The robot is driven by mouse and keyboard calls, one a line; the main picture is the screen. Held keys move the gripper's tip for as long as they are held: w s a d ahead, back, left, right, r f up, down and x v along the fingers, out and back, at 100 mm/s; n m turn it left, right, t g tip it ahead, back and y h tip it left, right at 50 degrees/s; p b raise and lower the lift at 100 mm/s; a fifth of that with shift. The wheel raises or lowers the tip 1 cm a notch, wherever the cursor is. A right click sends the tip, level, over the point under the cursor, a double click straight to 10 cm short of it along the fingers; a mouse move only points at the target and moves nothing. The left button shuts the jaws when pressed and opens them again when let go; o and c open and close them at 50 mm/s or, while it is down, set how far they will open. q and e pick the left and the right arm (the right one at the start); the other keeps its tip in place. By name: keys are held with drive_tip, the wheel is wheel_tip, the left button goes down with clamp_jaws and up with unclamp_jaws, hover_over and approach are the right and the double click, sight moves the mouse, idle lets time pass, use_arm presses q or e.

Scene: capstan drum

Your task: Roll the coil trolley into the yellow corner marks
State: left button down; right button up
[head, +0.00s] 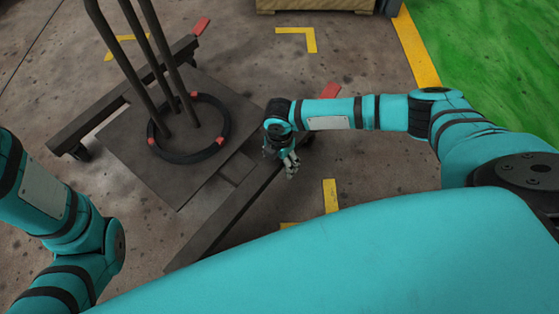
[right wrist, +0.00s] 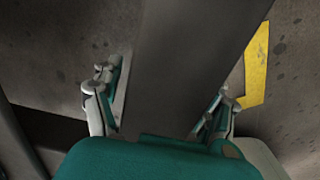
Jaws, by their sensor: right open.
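The coil trolley is a dark grey flat deck (head: 115,135) with a long beam along each of two sides, and it sits skewed to the marks. A black coil ring (head: 157,154) with red-orange bands lies on it around tall dark posts. Yellow corner marks lie on the floor at the back left (head: 126,40), the back right (head: 310,38) and the front right (head: 331,196). My right gripper (head: 289,166) is open over the near right beam. In the right wrist view its fingers stand on either side of the beam (right wrist: 190,65); contact is unclear. My left gripper is out of view.
A wooden pallet or crate (head: 315,5) stands at the back edge. A yellow floor line (head: 416,50) borders a green floor area (head: 495,60) at the right. Bare concrete lies between the trolley and the back right mark.

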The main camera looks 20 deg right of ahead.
drive_tip(key=shift+c, duration=0.3)
clamp_jaws()
drive_tip(key=shift+w, duration=0.15)
idle(0.4)
